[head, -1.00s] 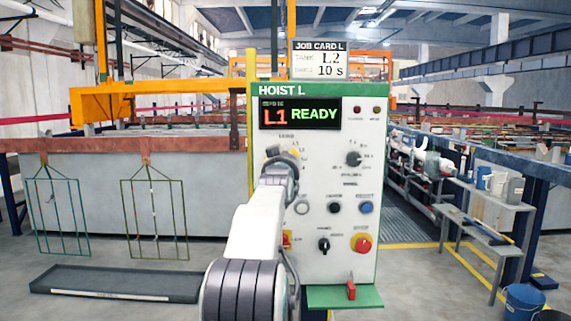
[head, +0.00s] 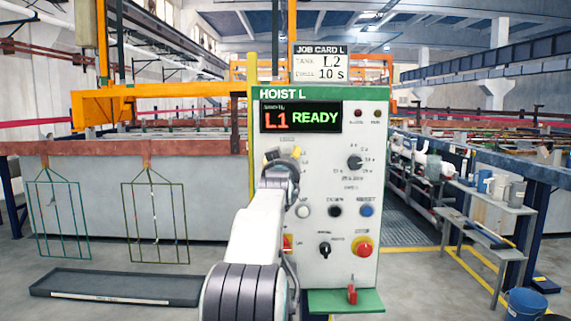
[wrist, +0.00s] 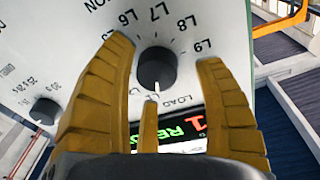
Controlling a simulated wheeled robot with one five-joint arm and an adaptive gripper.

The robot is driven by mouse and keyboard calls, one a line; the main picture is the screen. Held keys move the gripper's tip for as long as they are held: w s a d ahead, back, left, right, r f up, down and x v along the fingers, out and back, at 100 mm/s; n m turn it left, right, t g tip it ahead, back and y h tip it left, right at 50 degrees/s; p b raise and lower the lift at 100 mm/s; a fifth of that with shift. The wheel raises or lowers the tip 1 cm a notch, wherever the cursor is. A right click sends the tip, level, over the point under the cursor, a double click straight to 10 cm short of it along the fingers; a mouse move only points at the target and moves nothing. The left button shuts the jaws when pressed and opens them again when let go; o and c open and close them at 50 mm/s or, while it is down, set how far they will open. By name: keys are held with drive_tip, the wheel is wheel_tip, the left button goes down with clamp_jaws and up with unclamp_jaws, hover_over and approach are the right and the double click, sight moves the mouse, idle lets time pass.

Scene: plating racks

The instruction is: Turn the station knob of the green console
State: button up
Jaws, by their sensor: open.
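The console (head: 348,275) is a white panel with a green header reading HOIST L. Its display (head: 300,117) shows L1 READY. The job card (head: 319,64) above it reads tank L2, 10 s. In the wrist view the black round station knob (wrist: 157,68) has a white pointer line aimed down in the picture, near the LOAD and L1 marks. My gripper (wrist: 164,52) is open, its yellow fingers on either side of the knob with gaps showing. In the head view my gripper (head: 284,154) is at the panel's upper left and hides the knob.
A second dial (head: 355,162) sits to the right on the panel. Push buttons (head: 335,211), a small black switch (head: 324,249) and a red emergency button (head: 363,246) are below. Wire racks (head: 155,222) hang at left. A side table (head: 490,205) stands at right.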

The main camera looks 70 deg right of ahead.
drive_tip(key=shift+a, duration=0.1)
drive_tip(key=v, duration=1.1)
drive_tip(key=shift+a, duration=0.45)
drive_tip(key=shift+f, duration=0.1)
